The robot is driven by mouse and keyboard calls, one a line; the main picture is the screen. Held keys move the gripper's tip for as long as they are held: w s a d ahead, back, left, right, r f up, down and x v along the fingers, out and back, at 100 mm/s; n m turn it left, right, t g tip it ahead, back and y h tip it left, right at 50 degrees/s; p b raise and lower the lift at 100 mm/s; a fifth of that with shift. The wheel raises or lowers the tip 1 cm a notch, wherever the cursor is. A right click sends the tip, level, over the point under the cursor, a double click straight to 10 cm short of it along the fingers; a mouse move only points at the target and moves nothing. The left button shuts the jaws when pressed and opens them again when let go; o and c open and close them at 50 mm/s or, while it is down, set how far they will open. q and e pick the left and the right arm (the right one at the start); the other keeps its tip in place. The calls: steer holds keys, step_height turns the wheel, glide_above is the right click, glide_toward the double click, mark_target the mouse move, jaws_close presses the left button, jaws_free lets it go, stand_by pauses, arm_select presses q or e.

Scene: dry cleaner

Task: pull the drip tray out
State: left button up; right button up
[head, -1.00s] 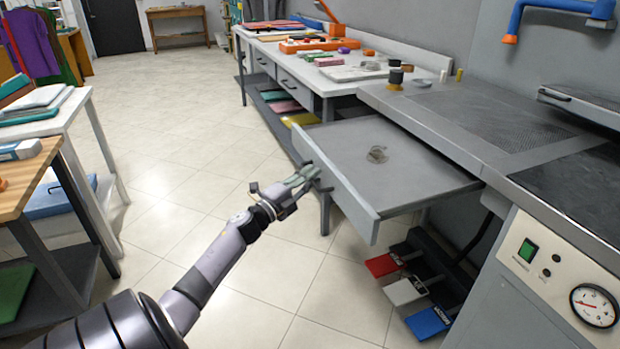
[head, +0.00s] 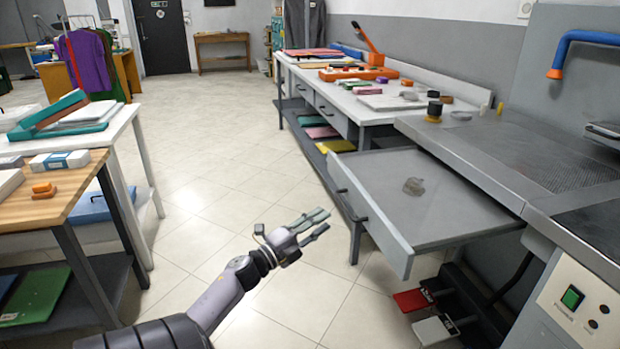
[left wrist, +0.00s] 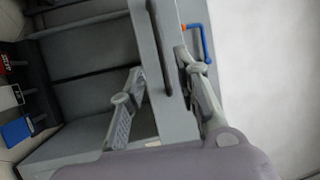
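The drip tray (head: 450,215) is a shallow grey tray standing out like a drawer from the grey steel work table (head: 470,140). A small crumpled translucent thing (head: 413,186) lies in it. Its front panel has a dark bar handle, which shows in the left wrist view (left wrist: 160,45). My left gripper (head: 322,224) is open and empty in front of the panel, with a visible gap to it in the head view. In the left wrist view the spread fingers (left wrist: 160,68) point toward the panel, one on each side of the handle's line. My right gripper is not in view.
Red and white pedals (head: 412,300) stand on the floor under the tray. A white bench (head: 370,115) with items stands beyond it. A wooden-topped table (head: 60,195) and a white table stand at the left. The tiled floor between is clear.

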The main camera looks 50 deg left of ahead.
arm_select(q)
steer(key=shift+s+f, duration=0.15)
steer(key=shift+s, duration=0.65)
steer(key=shift+s+f, duration=0.1)
steer(key=shift+s, duration=0.65)
steer(key=shift+f, duration=0.1)
